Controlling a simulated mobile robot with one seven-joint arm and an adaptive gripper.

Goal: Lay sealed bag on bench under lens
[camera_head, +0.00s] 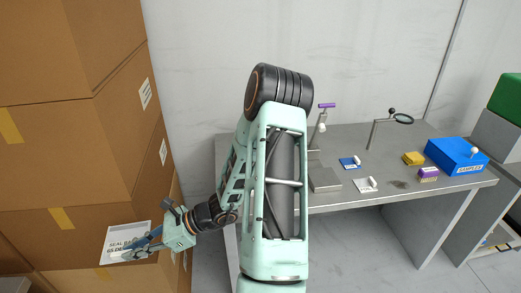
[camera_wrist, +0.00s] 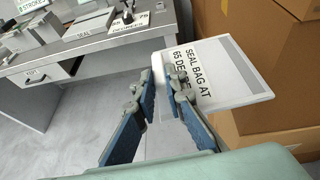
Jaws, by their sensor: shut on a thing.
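My gripper (camera_head: 143,245) is at the lower left in the head view, away from the bench and in front of the cardboard boxes. It is shut on a flat white card-like piece (camera_head: 117,238) printed "SEAL BAG AT 65 DEGRE…". In the wrist view the blue fingers of my gripper (camera_wrist: 166,72) pinch the near left edge of this piece (camera_wrist: 226,76). I cannot tell whether it is itself a bag. The lens (camera_head: 403,118) is a round magnifier on a bent stand at the back right of the grey bench (camera_head: 335,139). No clear bag is recognisable on the bench.
A press with a purple handle (camera_head: 326,106) stands at the bench's left. A blue "SAMPLES" box (camera_head: 455,155), yellow block (camera_head: 413,158), purple rack (camera_head: 428,173), blue pad (camera_head: 349,163) and white pad (camera_head: 365,185) lie on it. Stacked cardboard boxes (camera_head: 70,150) fill the left.

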